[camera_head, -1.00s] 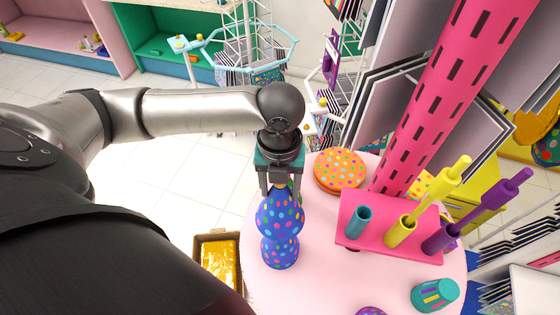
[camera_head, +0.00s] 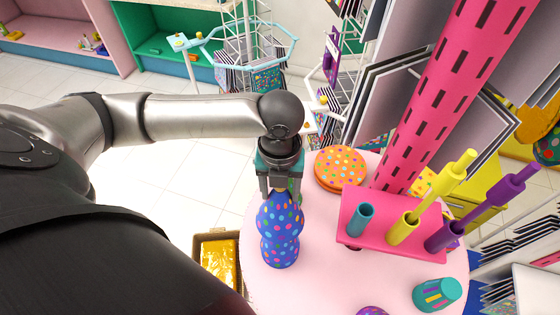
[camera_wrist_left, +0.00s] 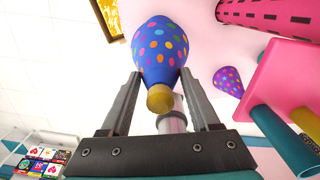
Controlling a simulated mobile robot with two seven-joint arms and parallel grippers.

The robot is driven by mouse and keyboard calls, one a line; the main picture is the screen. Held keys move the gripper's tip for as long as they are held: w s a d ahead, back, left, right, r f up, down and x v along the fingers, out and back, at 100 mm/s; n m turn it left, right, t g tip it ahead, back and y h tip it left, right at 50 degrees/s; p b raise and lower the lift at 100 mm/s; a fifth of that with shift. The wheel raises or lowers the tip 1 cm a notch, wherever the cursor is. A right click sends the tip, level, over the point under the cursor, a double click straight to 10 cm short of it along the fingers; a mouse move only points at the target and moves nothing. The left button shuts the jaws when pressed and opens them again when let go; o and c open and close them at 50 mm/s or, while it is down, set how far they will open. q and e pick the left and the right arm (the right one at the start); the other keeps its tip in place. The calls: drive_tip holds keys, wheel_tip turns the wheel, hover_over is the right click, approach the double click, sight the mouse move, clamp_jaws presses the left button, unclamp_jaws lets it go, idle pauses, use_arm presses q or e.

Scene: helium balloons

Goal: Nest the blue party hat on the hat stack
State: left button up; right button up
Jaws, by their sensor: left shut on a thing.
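The blue party hat (camera_head: 280,214), dotted in several colours, is held upright by its top end in my left gripper (camera_head: 281,191). In the left wrist view the blue hat (camera_wrist_left: 161,55) shows between the two fingers, with its yellow tip (camera_wrist_left: 160,98) towards the camera. The hat stack (camera_head: 280,250) is directly below it on the pink round table (camera_head: 320,280), and only its blue dotted lower part shows. The held hat overlaps the top of the stack in the picture; I cannot tell how deeply they are nested. My right gripper is out of view.
A pink holder (camera_head: 380,238) with teal, yellow and purple tubes stands to the right. Orange dotted discs (camera_head: 340,168) lie behind. A teal striped cup (camera_head: 436,294) and a purple dotted object (camera_head: 371,311) are near the front. A box with gold contents (camera_head: 220,262) is beside the table.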

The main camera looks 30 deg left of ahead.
use_arm(q)
drive_tip(key=shift+f+b, duration=3.1)
drive_tip(key=shift+f, duration=3.3)
drive_tip(key=o, duration=1.5)
drive_tip(key=shift+r, duration=0.1)
wheel_tip(320, 180, up, 15)
drive_tip(key=shift+r+p, duration=0.1)
drive_tip(key=shift+p, duration=0.95)
